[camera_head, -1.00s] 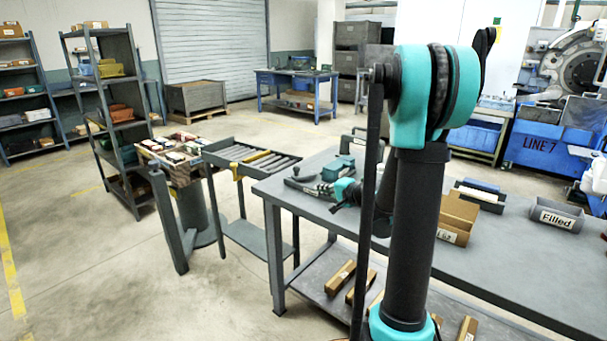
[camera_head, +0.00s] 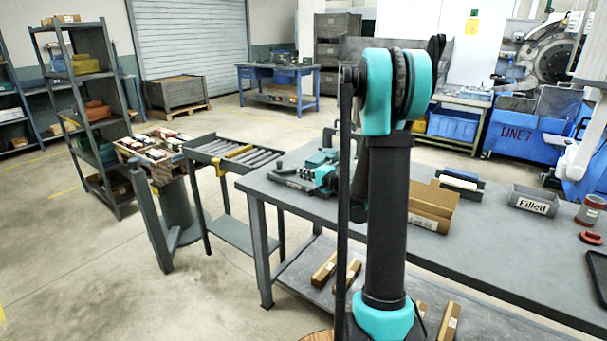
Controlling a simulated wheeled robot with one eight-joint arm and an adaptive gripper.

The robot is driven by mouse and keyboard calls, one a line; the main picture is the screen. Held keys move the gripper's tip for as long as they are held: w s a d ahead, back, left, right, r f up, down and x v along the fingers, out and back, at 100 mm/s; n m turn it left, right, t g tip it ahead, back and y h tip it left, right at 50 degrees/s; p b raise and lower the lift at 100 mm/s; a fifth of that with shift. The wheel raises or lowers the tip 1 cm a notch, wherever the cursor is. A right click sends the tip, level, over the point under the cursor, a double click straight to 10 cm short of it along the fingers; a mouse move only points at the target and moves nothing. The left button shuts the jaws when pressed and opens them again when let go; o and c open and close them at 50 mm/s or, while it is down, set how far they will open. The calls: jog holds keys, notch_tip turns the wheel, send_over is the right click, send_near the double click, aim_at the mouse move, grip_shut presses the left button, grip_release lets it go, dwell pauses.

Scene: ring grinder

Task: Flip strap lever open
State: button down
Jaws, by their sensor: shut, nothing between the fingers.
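My gripper (camera_head: 306,174) is small in the head view, low over this end of the bench beside the dark grey piece. It looks shut and empty. I cannot tell whether it touches anything. My upright arm hides part of the bench behind it.
A cardboard box (camera_head: 432,207), a grey bin marked "Filled" (camera_head: 533,200) and a red-brown jar (camera_head: 590,211) stand on the bench to the right. A roller stand (camera_head: 232,160) adjoins the bench's left side. The floor at front left is clear.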

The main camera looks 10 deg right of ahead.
send_near(280, 164)
jog(key=x, duration=0.3)
jog(key=f+x, duration=0.1)
jog(key=x, duration=0.1)
jog(key=shift+w+d, duration=0.15)
jog(key=shift+d, duration=0.1)
jog(key=shift+w+a+r, duration=0.15)
jog(key=shift+w+a, duration=0.2)
jog(key=shift+w, duration=0.2)
jog(key=shift+w+a+m+t+h, duration=0.2)
jog(key=shift+a+m+t+h, duration=0.05)
jog(key=shift+m+h, duration=0.3)
jog(key=shift+w+a+m+t+h, duration=0.15)
jog(key=shift+a+m+t+h, duration=0.1)
jog(key=shift+m+h, duration=0.3)
jog(key=shift+w+a+m+t+h, duration=0.3)
jog(key=shift+m+h, duration=0.1)
jog(key=shift+h, duration=0.5)
jog(key=shift+w+a, duration=0.35)
jog(key=shift+w, duration=0.25)
jog(key=shift+r+x, duration=0.25)
jog(key=shift+x, duration=0.85)
jog(key=shift+r+x, duration=0.2)
jog(key=shift+x, duration=0.8)
jog(key=shift+w+d, duration=0.1)
jog(key=shift+w, duration=0.1)
jog(key=shift+f, duration=0.1)
